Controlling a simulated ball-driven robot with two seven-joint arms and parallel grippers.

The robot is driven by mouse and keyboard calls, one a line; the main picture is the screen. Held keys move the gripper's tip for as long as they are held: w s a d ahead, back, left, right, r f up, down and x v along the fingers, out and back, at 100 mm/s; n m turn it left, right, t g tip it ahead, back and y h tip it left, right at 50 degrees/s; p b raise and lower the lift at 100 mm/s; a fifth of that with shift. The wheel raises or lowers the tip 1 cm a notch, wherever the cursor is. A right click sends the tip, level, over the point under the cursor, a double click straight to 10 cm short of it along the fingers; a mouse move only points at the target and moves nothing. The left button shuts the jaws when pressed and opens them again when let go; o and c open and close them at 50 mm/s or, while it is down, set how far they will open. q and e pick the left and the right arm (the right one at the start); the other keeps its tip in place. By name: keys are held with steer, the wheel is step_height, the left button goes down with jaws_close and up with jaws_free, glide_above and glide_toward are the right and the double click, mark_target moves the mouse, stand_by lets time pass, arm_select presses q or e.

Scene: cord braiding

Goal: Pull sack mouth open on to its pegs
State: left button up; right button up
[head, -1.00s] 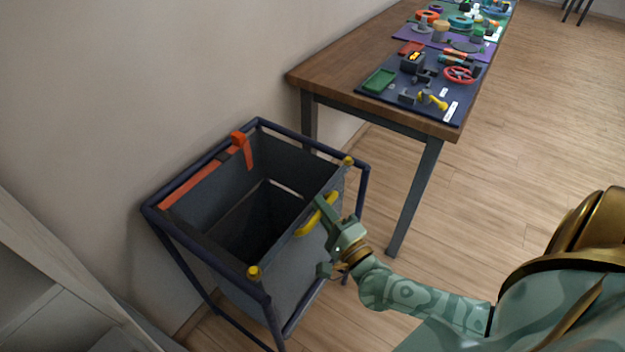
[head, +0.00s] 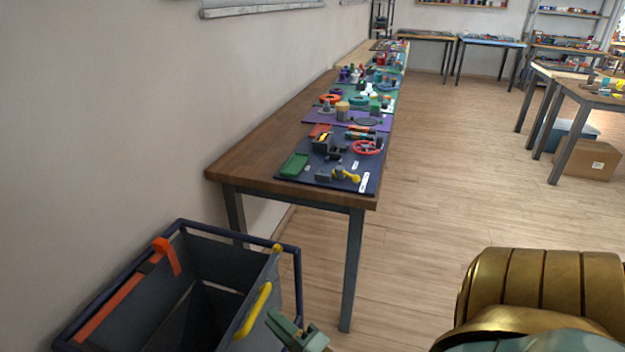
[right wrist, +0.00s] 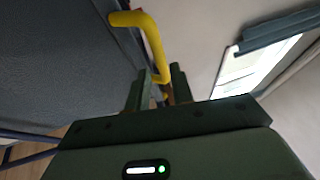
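The dark grey sack (head: 215,268) hangs in a dark blue frame at the lower left of the head view. Its side also fills the left of the right wrist view (right wrist: 60,75). A yellow handle (head: 253,311) is on its right side. A yellow peg (head: 277,248) shows at the frame's back right corner. An orange strip (head: 110,307) runs along the left rim. My right gripper (head: 274,318) is close beside the handle. In the right wrist view its fingers (right wrist: 162,78) stand apart with the handle (right wrist: 153,45) running between them; contact is unclear. My left gripper is not visible.
A wooden table (head: 270,130) with mats of toys and tools stands just behind the frame along the wall. The wooden floor (head: 440,190) to the right is open. More tables and a cardboard box (head: 588,160) are farther back right.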

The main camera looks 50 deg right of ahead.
steer(key=s+f+p, duration=0.1)
steer(key=s+f, duration=0.1)
steer(key=s, duration=0.9)
steer(key=shift+a, duration=0.25)
